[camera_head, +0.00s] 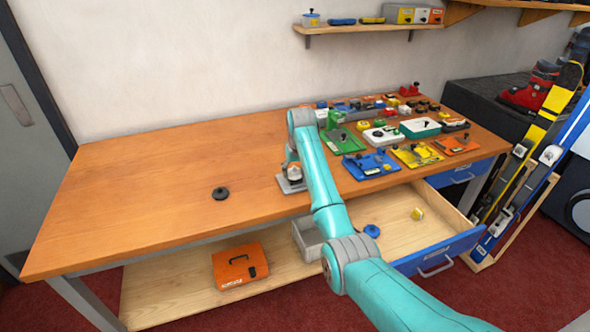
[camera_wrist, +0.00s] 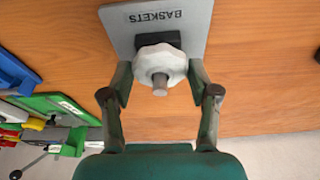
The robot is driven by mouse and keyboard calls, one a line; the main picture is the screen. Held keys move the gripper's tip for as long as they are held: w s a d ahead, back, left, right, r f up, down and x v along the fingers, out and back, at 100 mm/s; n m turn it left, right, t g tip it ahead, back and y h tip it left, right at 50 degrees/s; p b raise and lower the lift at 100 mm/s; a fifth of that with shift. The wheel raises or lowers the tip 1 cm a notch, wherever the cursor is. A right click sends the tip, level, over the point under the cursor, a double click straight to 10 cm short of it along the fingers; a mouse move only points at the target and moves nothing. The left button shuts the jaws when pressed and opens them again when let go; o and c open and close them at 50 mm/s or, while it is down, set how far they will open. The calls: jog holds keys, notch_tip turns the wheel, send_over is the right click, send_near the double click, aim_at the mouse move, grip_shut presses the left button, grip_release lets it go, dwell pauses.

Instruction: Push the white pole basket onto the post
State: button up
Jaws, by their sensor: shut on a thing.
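The white pole basket (camera_wrist: 158,64) is a pale, faceted ring in the middle of the wrist view. My gripper (camera_wrist: 161,76) is shut on it, one finger on each side. The grey post (camera_wrist: 160,83) shows through the basket's centre, so the basket is around the post. How far down it sits I cannot tell. Behind it are a black block and a grey plate (camera_wrist: 124,30) marked BASKETS. In the head view the plate (camera_head: 291,187) lies on the bench beneath my gripper (camera_head: 295,174), and the basket is mostly hidden there.
A black disc (camera_head: 220,193) lies on the bare left part of the bench (camera_head: 130,190). Green (camera_head: 344,141), blue (camera_head: 371,165) and other coloured boards crowd the right. An open drawer (camera_head: 436,252) below holds a blue disc (camera_head: 372,230) and a yellow piece (camera_head: 417,214).

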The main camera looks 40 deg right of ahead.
aim_at(295, 168)
jog(key=o, duration=1.1)
jog(key=shift+c, duration=0.2)
jog(key=shift+o, duration=0.2)
jog(key=shift+o, duration=0.8)
jog(key=shift+r, duration=3.75)
jog(key=shift+r, duration=0.1)
